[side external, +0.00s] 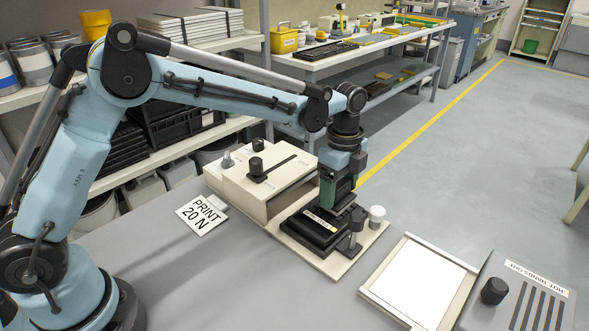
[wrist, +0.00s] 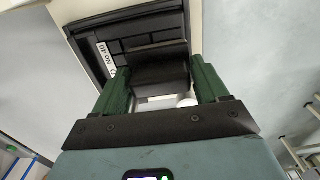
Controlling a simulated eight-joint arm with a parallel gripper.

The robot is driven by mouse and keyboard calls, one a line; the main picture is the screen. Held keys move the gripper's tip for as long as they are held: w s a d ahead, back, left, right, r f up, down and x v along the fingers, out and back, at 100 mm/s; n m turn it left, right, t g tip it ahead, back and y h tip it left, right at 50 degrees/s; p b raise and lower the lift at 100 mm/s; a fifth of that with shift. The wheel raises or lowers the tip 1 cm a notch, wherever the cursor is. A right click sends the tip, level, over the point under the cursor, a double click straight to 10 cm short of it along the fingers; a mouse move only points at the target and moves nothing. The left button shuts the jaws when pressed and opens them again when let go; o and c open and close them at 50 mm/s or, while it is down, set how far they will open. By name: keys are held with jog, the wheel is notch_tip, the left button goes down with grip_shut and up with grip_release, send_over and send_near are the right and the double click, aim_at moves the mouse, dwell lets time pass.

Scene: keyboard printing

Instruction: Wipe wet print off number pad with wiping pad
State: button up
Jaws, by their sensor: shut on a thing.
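The number pad (side external: 310,232) is a black unit with a pale label strip, on a cream base plate beside a cream machine. In the wrist view the number pad (wrist: 130,45) is at the top, with dark keys and a label along its left edge. My gripper (side external: 335,205) points down over the number pad. In the wrist view its two green fingers (wrist: 160,85) are on either side of a dark block, which appears to be the wiping pad (wrist: 160,75). Whether the block touches the keys is unclear. Any wet print cannot be made out.
The cream machine (side external: 262,178) stands behind the number pad. A dark post (side external: 356,224) and a white knob (side external: 377,214) stand close on its right. A white framed plate (side external: 415,280) and a grey vented unit (side external: 515,300) are at the right. A "PRINT 20 N" card (side external: 202,215) lies left.

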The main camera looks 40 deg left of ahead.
jog(key=shift+d+r, duration=0.1)
jog(key=shift+d, duration=1.75)
notch_tip(320, 180, up, 8)
jog(key=shift+a, duration=0.1)
